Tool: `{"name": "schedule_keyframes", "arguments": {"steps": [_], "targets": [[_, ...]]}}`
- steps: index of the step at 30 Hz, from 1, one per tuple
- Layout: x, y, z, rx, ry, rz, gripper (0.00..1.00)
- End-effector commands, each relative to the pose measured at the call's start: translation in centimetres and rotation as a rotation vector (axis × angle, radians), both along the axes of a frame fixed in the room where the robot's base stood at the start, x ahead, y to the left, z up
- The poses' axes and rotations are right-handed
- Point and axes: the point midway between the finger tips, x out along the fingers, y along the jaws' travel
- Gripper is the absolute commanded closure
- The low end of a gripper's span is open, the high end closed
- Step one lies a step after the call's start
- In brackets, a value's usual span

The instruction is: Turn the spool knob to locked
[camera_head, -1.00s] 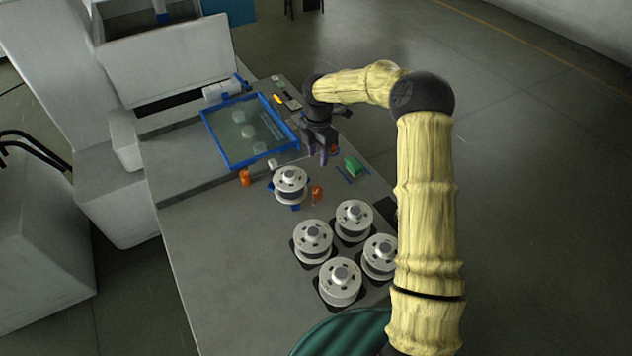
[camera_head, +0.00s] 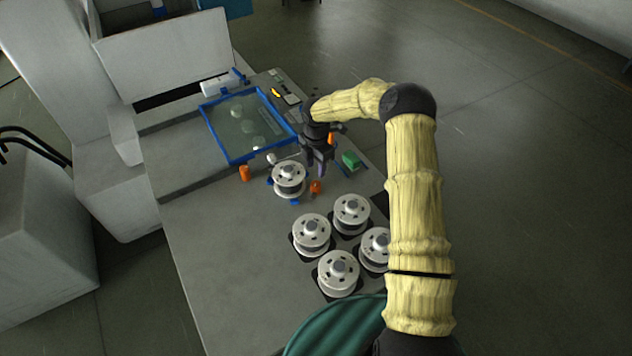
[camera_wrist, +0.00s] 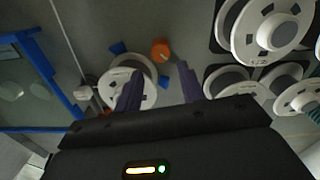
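A single white spool (camera_head: 289,178) sits on blue supports on the bench, with its grey hub upward; it also shows in the wrist view (camera_wrist: 147,97). An orange knob-like piece (camera_head: 316,187) stands just right of it and also shows in the wrist view (camera_wrist: 161,50). A second orange piece (camera_head: 244,173) stands to the spool's left. I cannot tell which way either is turned. My gripper (camera_head: 318,172) hangs above the bench, just behind and above the right orange piece. Its purple fingers (camera_wrist: 159,88) are apart with nothing held between them.
Several white spools (camera_head: 338,272) stand on dark pads nearer me. A blue-framed tray (camera_head: 232,159) lies left of my gripper, with a green block (camera_head: 352,160) to its right. The bench's left front part (camera_head: 215,255) is clear.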

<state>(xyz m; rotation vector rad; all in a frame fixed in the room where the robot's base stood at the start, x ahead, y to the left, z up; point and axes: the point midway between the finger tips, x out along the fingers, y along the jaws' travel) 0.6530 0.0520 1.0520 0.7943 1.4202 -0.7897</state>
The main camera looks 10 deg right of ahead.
Motion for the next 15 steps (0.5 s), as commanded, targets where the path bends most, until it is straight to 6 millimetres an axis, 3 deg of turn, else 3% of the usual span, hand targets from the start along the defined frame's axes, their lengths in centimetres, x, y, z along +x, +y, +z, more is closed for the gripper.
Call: {"name": "schedule_keyframes", "arguments": {"steps": [15], "targets": [[0.0,0.1,-7.4,0.001,0.002,-0.002,0.60]]}}
